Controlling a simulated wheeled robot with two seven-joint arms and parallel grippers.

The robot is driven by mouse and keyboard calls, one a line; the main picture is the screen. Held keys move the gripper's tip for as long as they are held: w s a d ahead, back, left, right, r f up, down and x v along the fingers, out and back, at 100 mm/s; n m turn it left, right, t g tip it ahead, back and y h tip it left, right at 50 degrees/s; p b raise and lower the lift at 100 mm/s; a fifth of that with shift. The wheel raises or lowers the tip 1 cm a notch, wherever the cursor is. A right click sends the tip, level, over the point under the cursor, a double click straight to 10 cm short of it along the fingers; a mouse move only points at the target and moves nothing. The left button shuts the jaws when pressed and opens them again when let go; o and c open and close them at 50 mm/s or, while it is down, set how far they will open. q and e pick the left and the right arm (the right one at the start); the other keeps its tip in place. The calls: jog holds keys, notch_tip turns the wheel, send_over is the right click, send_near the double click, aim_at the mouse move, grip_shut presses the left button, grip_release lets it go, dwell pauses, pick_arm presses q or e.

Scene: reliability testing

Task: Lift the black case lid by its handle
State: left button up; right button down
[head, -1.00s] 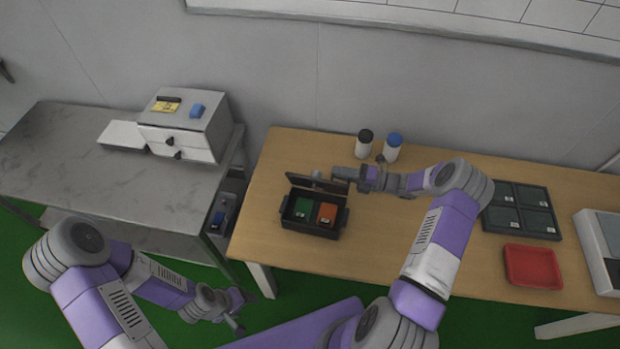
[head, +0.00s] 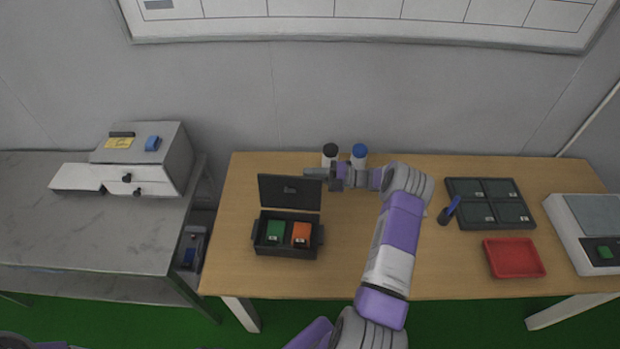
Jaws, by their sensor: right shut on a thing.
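The black case (head: 287,251) stands open on the wooden table, left of its middle. Its lid (head: 290,203) is raised and stands nearly upright at the back of the case. A green block (head: 275,231) and an orange block (head: 301,234) lie inside. My right gripper (head: 318,174) reaches in from the right and is shut at the lid's upper right edge. The handle itself is hidden or too small to tell apart from the fingers. My left gripper is out of view.
Two bottles, one black-capped (head: 330,153) and one blue-capped (head: 359,154), stand close behind my right gripper.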

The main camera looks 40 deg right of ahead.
jog(key=shift+a+f, duration=0.1)
jog(key=shift+f, duration=0.1)
jog(key=c, duration=1.2)
grip_release()
jog(key=shift+w, duration=0.1)
jog(key=v, duration=0.7)
jog(key=shift+s, duration=0.3)
jog(key=shift+r, duration=0.1)
